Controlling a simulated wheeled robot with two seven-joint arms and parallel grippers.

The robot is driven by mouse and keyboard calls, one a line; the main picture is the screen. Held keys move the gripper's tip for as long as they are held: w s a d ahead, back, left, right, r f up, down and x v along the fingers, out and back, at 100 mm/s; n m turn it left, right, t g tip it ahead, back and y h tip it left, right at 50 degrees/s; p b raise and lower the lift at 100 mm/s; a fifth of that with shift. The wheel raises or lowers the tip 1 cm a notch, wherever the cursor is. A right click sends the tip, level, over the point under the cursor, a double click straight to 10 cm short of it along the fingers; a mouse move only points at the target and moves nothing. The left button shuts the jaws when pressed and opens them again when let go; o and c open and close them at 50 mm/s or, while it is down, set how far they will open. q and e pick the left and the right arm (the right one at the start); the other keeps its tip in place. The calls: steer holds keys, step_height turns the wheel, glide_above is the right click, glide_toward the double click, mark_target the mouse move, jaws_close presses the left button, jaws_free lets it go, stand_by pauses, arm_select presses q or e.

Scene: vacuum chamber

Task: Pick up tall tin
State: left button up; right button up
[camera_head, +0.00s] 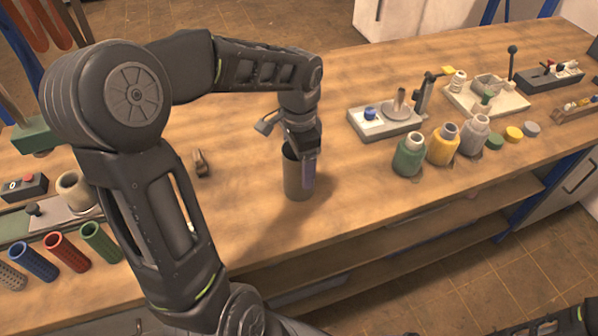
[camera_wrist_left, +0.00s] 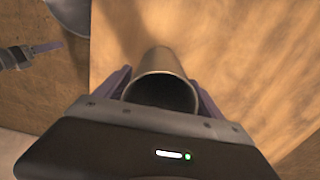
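The tall tin (camera_head: 296,181) is a dark grey, open-topped cylinder standing upright on the wooden bench. In the left wrist view its rim and dark inside (camera_wrist_left: 161,92) show between the fingers. My left gripper (camera_head: 304,165) reaches down over it, one finger on each side of its upper part. The fingers (camera_wrist_left: 162,88) lie very close to its wall; I cannot tell whether both touch it. What appears to be my right gripper (camera_wrist_left: 48,50) shows at the wrist view's upper left, away from the tin; its opening is unclear.
Green, yellow and grey bottles (camera_head: 442,146) stand to the right, with a white-topped fixture (camera_head: 384,122) behind them. A small brown clip-like part (camera_head: 201,164) lies left of the tin. Coloured tubes (camera_head: 67,251) lie at the far left. The bench in front of the tin is clear.

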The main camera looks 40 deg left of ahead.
arm_select(q)
steer(key=c, duration=1.2)
steer(key=shift+r, duration=0.1)
step_height(320, 180, up, 10)
steer(key=shift+f+b, duration=0.1)
steer(key=shift+b, duration=0.3)
